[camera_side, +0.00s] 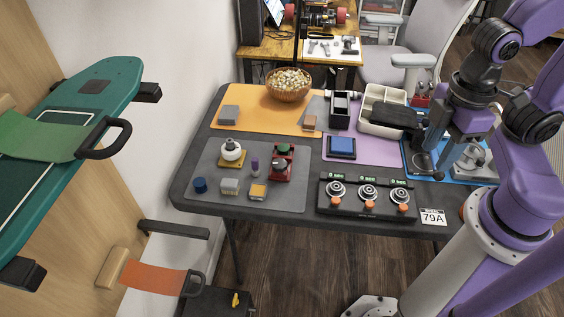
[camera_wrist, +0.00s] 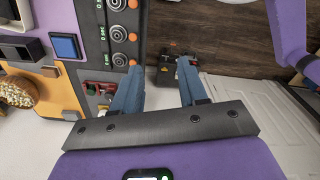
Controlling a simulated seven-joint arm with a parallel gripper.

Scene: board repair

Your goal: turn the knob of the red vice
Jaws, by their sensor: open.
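The red vice (camera_side: 280,168) stands on the grey mat (camera_side: 222,187) at the left of the table, with a green part at its top. Its knob is too small to make out clearly. My gripper (camera_side: 436,161) is far to the right of the vice in the side view, above the blue mat (camera_side: 487,180). In the wrist view, my gripper (camera_wrist: 158,78) has its two blue fingers wide apart with nothing between them.
A control panel (camera_side: 358,210) with dials lies between my gripper and the vice, at the front edge. A popcorn bowl (camera_side: 289,92) and a cream bin (camera_side: 371,122) are farther back.

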